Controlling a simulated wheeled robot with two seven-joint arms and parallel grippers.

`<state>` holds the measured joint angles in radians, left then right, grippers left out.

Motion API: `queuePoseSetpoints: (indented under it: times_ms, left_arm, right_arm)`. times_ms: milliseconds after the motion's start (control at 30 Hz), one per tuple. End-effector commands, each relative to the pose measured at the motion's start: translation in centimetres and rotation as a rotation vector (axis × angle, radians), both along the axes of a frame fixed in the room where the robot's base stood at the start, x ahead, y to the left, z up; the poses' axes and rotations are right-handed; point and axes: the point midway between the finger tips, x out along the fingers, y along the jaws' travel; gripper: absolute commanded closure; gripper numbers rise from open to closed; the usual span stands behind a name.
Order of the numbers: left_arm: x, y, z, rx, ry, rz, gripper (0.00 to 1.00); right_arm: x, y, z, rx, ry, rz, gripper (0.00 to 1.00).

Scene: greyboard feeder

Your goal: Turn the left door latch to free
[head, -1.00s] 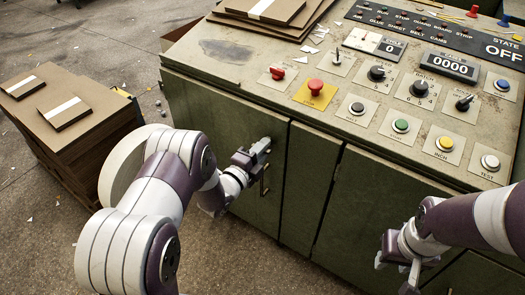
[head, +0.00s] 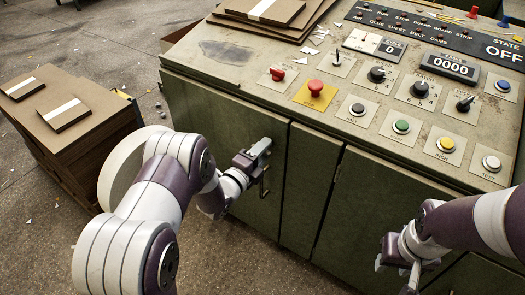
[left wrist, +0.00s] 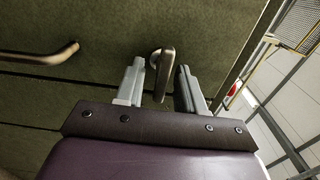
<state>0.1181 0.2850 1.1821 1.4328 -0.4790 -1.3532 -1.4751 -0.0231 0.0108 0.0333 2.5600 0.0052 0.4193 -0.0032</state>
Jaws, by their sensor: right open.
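The left door latch (left wrist: 163,74) is a small metal lever on the green cabinet door. In the left wrist view it stands between the two fingers of my left gripper (left wrist: 160,84), with a gap on each side. My left gripper also shows in the head view (head: 256,155), at the upper right part of the left door (head: 225,125). It is open, and in that view it mostly hides the latch. My right gripper (head: 396,262) is open and empty in front of the cabinet at the lower right.
A door handle (left wrist: 40,55) is beside the latch and also shows below my left gripper (head: 263,186). The control panel with a red button (head: 316,88) tops the cabinet. A stack of board (head: 70,120) stands at the left on the floor.

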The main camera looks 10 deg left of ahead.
Motion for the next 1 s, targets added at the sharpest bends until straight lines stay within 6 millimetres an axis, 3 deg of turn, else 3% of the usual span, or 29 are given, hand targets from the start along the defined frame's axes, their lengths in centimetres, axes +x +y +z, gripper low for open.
queuePoseSetpoints:
  times_ms: [267, 700, 1000]
  left_arm:
    - [-0.7, 0.4, 0.2, 0.000, 0.001, 0.002, 0.62]
    - [-10.6, 4.0, 0.2, 0.000, 0.002, 0.005, 0.62]
    - [-12.0, 4.3, 0.0, 0.000, -0.001, 0.000, 0.62]
  right_arm:
    - [0.0, 0.0, 0.4, 0.000, 0.000, 0.000, 0.57]
    - [0.0, 0.0, 2.7, 0.000, 0.000, 0.000, 0.57]
    - [0.0, 0.0, 2.8, 0.000, 0.000, 0.000, 0.57]
